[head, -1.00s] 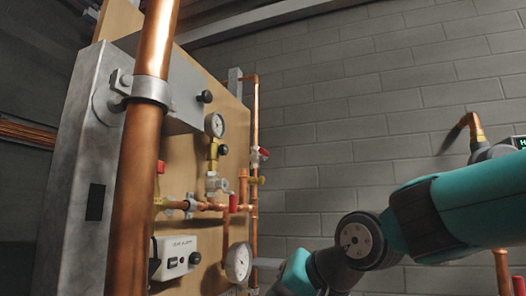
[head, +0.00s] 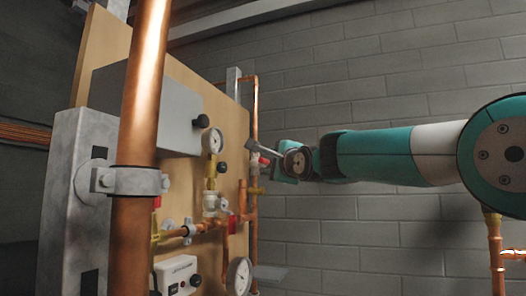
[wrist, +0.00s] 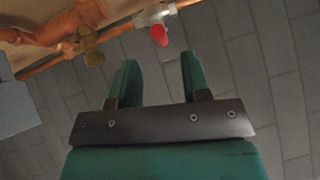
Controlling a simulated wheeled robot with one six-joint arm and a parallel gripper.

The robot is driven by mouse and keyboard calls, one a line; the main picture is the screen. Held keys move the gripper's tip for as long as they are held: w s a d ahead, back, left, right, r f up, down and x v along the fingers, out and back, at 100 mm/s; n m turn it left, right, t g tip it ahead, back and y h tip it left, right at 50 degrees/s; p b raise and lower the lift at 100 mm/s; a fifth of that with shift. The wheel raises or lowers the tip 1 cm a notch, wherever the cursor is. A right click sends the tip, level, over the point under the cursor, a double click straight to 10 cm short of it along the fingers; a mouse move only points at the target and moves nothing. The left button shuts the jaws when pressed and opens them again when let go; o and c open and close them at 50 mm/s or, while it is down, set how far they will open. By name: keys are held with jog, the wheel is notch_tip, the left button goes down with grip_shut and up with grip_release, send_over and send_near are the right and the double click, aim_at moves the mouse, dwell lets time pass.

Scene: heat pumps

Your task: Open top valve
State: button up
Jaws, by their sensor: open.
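The top valve, with a red handle (head: 264,160), sits on the upright copper pipe at the right edge of the wooden board. My gripper, in the wrist view (wrist: 160,60), is open and empty, its two teal fingers apart. There the red handle (wrist: 159,36) shows just beyond the fingertips, roughly in line with the gap between them. It hangs from a pale valve body (wrist: 153,14). No contact shows. In the head view my gripper is beside the valve and partly covers it, and its fingertips are hard to make out.
A yellow valve (wrist: 89,47) sits on the same pipe, left of the fingers in the wrist view. Gauges (head: 213,141), a grey box (head: 150,107) and copper pipes crowd the board (head: 232,120). A thick copper pipe (head: 143,90) stands in front. Free room lies before the brick wall (head: 350,230).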

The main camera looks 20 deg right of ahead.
aim_at(265, 160)
jog(key=w+p, duration=0.1)
jog(key=w, duration=0.1)
jog(key=w+p, duration=0.1)
jog(key=w, duration=0.1)
jog(key=w+a+r+p, duration=0.1)
jog(key=w, duration=0.1)
jog(key=shift+w+p, duration=0.3)
jog(key=shift+w, duration=0.25)
jog(key=shift+f, duration=0.1)
grip_shut()
